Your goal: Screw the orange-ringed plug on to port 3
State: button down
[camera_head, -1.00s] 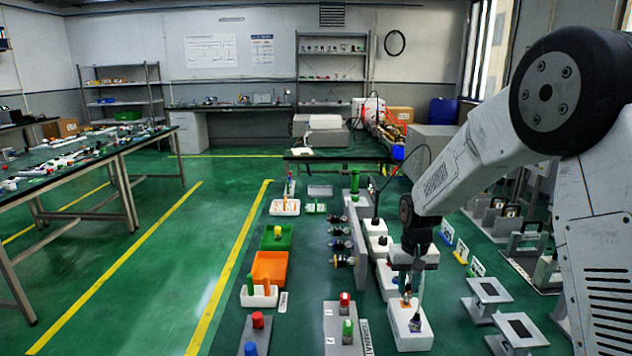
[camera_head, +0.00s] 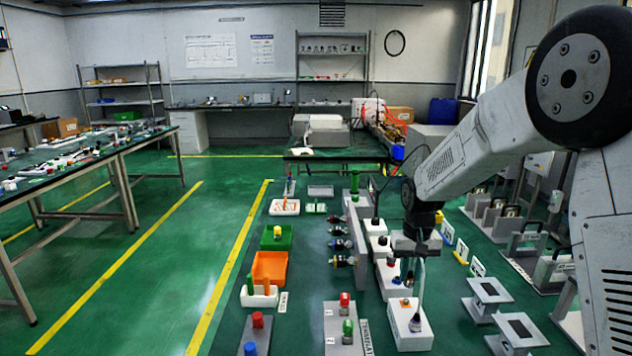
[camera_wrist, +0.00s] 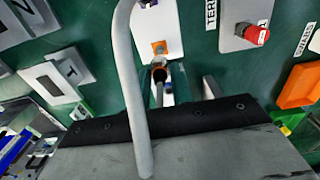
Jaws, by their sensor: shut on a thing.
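My gripper (camera_head: 408,279) points down above the nearest white block (camera_head: 408,332) and is shut on the orange-ringed plug. Several dark round connectors (camera_head: 343,261) stick out to the left from a grey upright panel. I cannot read which is port 3.
A grey cable (camera_head: 420,288) rises from a dark plug (camera_head: 415,322) on the same white block, close beside my gripper. It crosses the wrist view (camera_wrist: 135,100). More white blocks (camera_head: 390,279) stand behind. An orange bin (camera_head: 270,268) is left of the panel.

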dwell(0.5)
jog(key=shift+s+a+f, duration=0.15)
jog(key=shift+s+a, duration=1.5)
jog(key=shift+s, duration=0.2)
jog(key=shift+s+a+f, duration=0.2)
jog(key=shift+s+a, duration=1.5)
jog(key=shift+s, duration=0.1)
jog(key=shift+s, duration=0.1)
jog(key=shift+s+a+f, duration=0.2)
jog(key=shift+s+a, duration=1.5)
jog(key=shift+s, duration=0.05)
jog(key=shift+s+a+f, duration=0.15)
jog(key=shift+s+a, duration=0.7)
jog(key=shift+s, duration=0.1)
jog(key=shift+s+a+f, duration=0.1)
jog(key=shift+s+a, duration=0.7)
jog(key=shift+s, duration=0.1)
